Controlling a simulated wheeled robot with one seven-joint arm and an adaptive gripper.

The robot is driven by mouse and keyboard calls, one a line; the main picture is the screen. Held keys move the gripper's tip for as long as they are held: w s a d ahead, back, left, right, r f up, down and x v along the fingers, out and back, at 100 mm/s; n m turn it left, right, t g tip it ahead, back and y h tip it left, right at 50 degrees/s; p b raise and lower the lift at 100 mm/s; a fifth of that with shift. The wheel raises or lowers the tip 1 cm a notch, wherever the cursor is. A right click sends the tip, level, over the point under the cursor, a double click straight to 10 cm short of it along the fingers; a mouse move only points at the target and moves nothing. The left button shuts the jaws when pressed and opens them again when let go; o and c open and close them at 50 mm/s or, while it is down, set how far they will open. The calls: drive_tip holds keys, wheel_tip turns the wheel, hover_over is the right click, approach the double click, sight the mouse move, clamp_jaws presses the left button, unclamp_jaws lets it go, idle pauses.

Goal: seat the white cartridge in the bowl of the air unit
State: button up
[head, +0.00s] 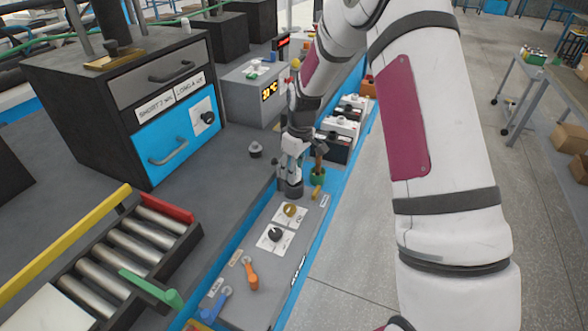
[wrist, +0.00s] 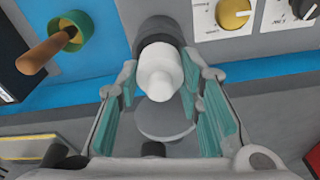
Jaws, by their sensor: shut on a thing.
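The white cartridge (wrist: 158,78) shows between the teal pads of my gripper (wrist: 165,105) in the wrist view, and the gripper is shut on it. A dark round cup (wrist: 156,30), which looks like the bowl of the air unit, lies just beyond the cartridge's end. A grey round part (wrist: 165,116) shows behind the cartridge; I cannot tell what it is. In the head view my gripper (head: 294,160) points down right above the dark bowl (head: 294,188) at the bench edge. I cannot tell whether the cartridge touches or enters the bowl; the gripper hides it there.
A green ring with a wooden handle (wrist: 68,32) stands close beside the gripper. A panel with a yellow knob (head: 290,210) and a dark knob (head: 276,234) lies in front. A small grey capped part (head: 255,149) stands on the bench. Drawers and a roller rack (head: 140,245) are left.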

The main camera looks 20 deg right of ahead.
sight(298, 172)
drive_tip(key=shift+f+b, duration=0.35)
drive_tip(key=shift+f, duration=0.55)
idle(0.5)
drive_tip(key=o, duration=1.2)
drive_tip(key=r, duration=0.8)
drive_tip(key=s+r, duration=0.1)
drive_tip(key=r, duration=0.3)
drive_tip(key=shift+s+d, duration=0.1)
drive_tip(key=shift+d, duration=0.3)
